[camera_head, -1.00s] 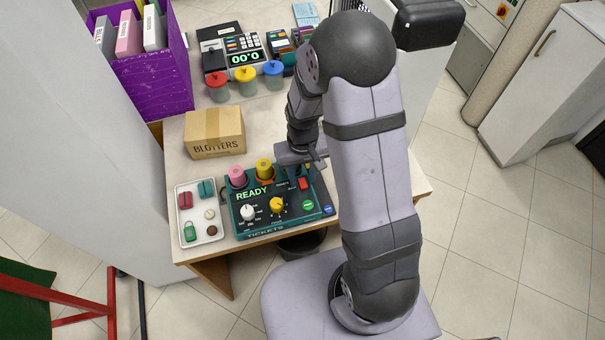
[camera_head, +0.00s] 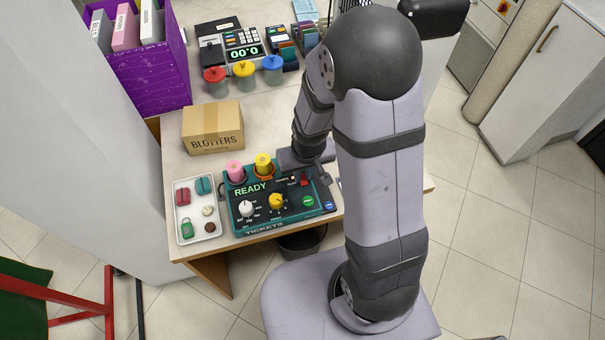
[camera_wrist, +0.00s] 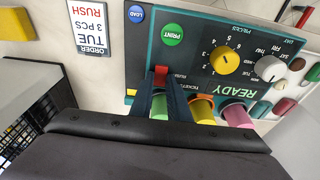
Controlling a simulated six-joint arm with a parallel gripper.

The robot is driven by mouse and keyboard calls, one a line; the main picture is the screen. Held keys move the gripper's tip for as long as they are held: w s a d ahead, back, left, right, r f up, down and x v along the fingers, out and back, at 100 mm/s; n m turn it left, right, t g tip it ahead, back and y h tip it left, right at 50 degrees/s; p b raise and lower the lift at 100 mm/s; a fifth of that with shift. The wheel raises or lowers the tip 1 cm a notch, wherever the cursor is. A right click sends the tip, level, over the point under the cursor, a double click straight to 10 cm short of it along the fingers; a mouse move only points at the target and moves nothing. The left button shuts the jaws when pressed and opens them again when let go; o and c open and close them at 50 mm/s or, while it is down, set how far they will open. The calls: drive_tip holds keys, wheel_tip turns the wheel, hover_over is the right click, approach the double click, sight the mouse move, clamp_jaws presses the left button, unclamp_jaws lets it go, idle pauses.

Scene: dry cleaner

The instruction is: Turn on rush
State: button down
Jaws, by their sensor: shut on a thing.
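The teal ticket machine (camera_head: 240,217) stands on the counter with a black panel, and its display reads READY. A red switch (camera_head: 305,178) sits at the panel's upper right; it also shows in the wrist view (camera_wrist: 160,75). My gripper (camera_wrist: 160,87) is shut on the red switch, one finger on each side of it. In the head view the fingers are mostly hidden by my arm. I cannot read the switch's label or tell its position. An order card (camera_wrist: 91,25) beside the machine reads TUE, 3 PCS, RUSH.
The panel also has a white knob (camera_head: 246,208), yellow knob (camera_head: 277,202), green PRINT button (camera_head: 308,201) and blue LOAD button (camera_head: 328,207). Pink (camera_head: 235,169) and yellow (camera_head: 263,161) rolls stand behind it. A white tray (camera_head: 197,236) is left, a BLOTTERS box (camera_head: 213,133) behind.

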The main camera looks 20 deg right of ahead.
sight(305, 187)
drive_tip(key=shift+t, duration=0.4)
drive_tip(key=c, duration=1.7)
unclamp_jaws()
drive_tip(key=shift+s, duration=0.1)
drive_tip(key=shift+r, duration=0.1)
drive_tip(key=shift+v, duration=3.65)
drive_tip(key=s+g, duration=0.1)
drive_tip(key=s, duration=0.2)
drive_tip(key=s+r+g, duration=0.1)
drive_tip(key=s, duration=0.3)
drive_tip(key=s+g, duration=0.1)
drive_tip(key=s, duration=0.2)
drive_tip(key=shift+s+d+r, duration=0.2)
drive_tip(key=shift+d+r, duration=0.1)
drive_tip(key=shift+d, duration=0.1)
